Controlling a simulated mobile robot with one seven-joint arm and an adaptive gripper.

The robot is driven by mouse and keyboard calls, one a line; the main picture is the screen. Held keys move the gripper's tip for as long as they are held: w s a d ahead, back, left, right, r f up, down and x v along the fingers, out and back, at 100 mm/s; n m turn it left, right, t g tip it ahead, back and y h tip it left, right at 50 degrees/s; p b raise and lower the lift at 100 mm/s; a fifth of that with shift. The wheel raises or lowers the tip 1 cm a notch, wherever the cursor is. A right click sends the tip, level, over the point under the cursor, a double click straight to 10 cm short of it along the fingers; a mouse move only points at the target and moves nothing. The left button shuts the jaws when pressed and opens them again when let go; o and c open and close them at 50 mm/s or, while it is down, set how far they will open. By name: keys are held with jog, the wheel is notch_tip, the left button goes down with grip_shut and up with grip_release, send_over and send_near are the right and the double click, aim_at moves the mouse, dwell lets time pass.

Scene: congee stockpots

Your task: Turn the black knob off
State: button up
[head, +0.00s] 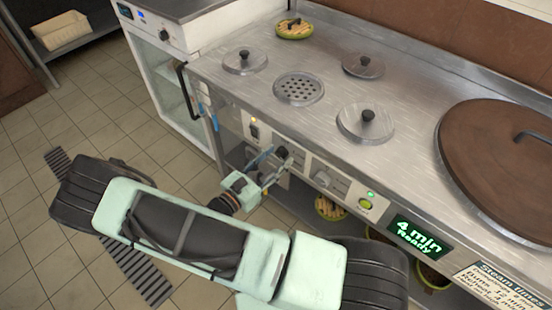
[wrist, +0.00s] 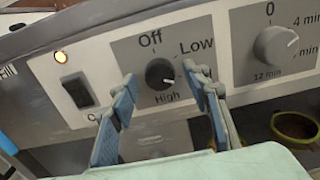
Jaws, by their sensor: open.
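The black knob (wrist: 160,74) is on the front panel, on a grey plate marked Off, Low and High. Its light pointer mark appears to face the lower right, away from Off at the top. In the head view the knob (head: 283,153) shows just beyond my fingertips. My gripper (wrist: 160,82) is open, with one blue-padded finger on each side of the knob in the wrist view. I cannot tell whether either finger touches it. My gripper (head: 264,165) also reaches the panel in the head view.
Farther right are a green button (head: 365,204) and a display (head: 418,236) reading "4 min Ready". Lids rest on the counter (head: 225,85) above.

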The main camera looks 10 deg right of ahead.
jog(key=shift+c, duration=0.2)
jog(key=c, duration=1.1)
